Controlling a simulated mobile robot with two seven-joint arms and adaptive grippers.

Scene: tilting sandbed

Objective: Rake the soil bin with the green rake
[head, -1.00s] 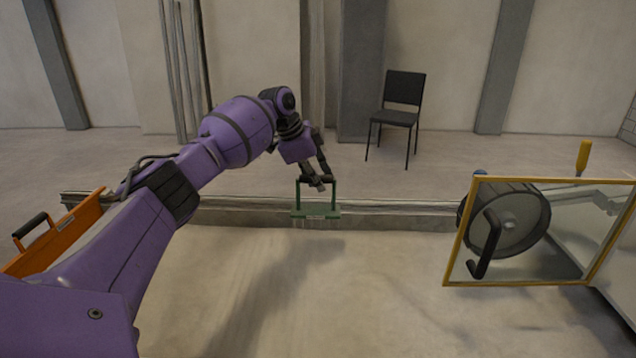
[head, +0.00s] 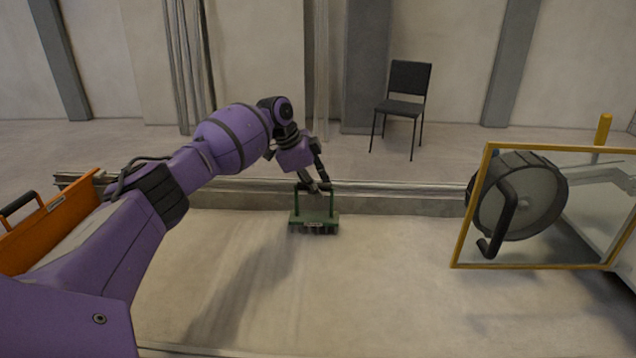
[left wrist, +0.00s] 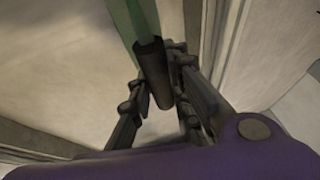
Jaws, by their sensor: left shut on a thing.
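The green rake (head: 314,221) is in my left gripper (head: 315,187), near the far wall of the soil bin. Its wide green head with short dark tines hangs at the level of the sand; I cannot tell whether the tines touch. In the left wrist view my left gripper (left wrist: 165,100) is shut on the rake's dark handle (left wrist: 153,72), and part of its green frame (left wrist: 133,18) shows above. The soil bin (head: 370,300) holds pale sand with faint streaks. My right gripper is not in view.
An orange panel with a black handle (head: 50,230) stands at the left. A yellow-framed clear panel (head: 455,240) with a dark wheel and crank (head: 520,195) is at the right. A black chair (head: 405,90) stands beyond the bin. The middle of the sand is clear.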

